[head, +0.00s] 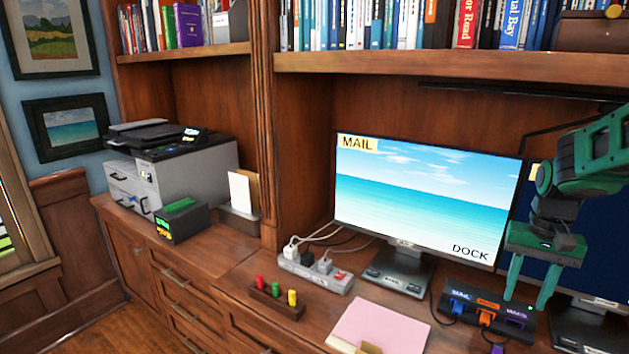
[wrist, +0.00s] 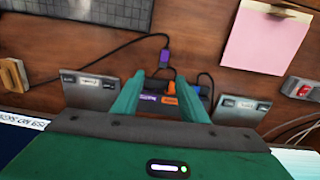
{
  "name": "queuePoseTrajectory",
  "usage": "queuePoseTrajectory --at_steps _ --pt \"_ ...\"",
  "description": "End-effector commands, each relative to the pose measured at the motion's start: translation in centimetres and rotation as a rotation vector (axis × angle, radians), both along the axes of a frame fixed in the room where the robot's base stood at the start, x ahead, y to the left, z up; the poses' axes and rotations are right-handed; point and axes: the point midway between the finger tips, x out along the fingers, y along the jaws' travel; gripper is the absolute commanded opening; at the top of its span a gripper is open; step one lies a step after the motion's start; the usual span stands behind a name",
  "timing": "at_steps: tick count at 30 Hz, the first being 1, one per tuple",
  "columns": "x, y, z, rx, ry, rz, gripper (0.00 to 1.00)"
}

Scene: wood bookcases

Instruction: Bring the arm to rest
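My gripper (head: 525,300) hangs at the right of the head view, fingers pointing down over the desk in front of the monitors. It also shows in the wrist view (wrist: 163,76), with its two green fingers spread apart and nothing visible between them. Below and beyond the fingers is a dark dock (head: 470,312) with coloured labels. A blue plug (head: 458,304) and an orange plug (head: 486,317) are at its front. A purple plug (wrist: 165,58) lies on the desk, apart from the dock. My green arm (head: 590,165) is bent at the right edge.
A pink pad (head: 380,330), a power strip (head: 315,272) and a peg rack (head: 275,300) lie left of the dock. A shelf (head: 430,66) overhangs.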

Motion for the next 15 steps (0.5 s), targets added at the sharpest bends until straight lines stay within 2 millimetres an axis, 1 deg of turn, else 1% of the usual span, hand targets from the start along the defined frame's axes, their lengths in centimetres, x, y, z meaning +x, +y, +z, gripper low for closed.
queuePoseTrajectory --at_steps 1,5,6,12,15 --pt "-2.0 0.3 0.7 -0.003 -0.004 -0.001 0.4" --pt "-6.9 1.1 1.7 -0.002 -0.002 0.004 0.4" --pt "-8.4 1.4 1.9 0.0 -0.002 0.006 0.4" --pt "-15.5 2.9 1.9 0.015 -0.003 0.017 0.4" --pt "-18.1 3.7 1.5 0.024 -0.003 0.024 0.4"
